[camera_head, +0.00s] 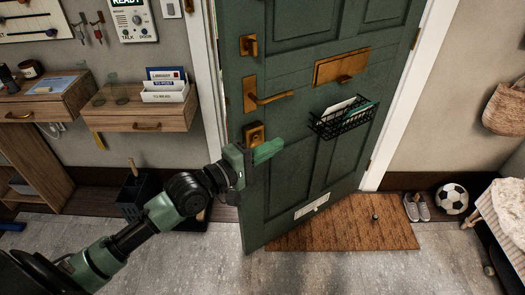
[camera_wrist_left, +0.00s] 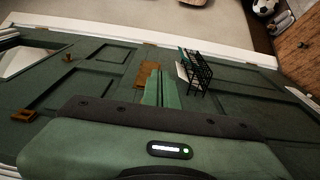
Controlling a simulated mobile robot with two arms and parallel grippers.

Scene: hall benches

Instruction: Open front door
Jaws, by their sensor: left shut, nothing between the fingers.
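The green front door (camera_head: 300,185) stands ajar. Its left edge is swung into the room, away from the white frame, and its hinges are on the right. A brass lever handle (camera_head: 268,98) is on its left side, with a brass latch (camera_head: 249,45) above and a brass lock (camera_head: 254,132) below. My left gripper (camera_head: 268,151) is shut and empty, just below the lock and close to the door's face; I cannot tell if it touches. Its closed fingers (camera_wrist_left: 160,88) point across the door panel (camera_wrist_left: 100,90) in the left wrist view. My right gripper is in neither view.
A black wire basket (camera_head: 342,120) with papers hangs on the door; it also shows in the wrist view (camera_wrist_left: 198,72). A brown doormat (camera_head: 350,222) lies before the door. Small drawers (camera_head: 140,108) are left. Shoes (camera_head: 416,207) and a football (camera_head: 451,198) are right.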

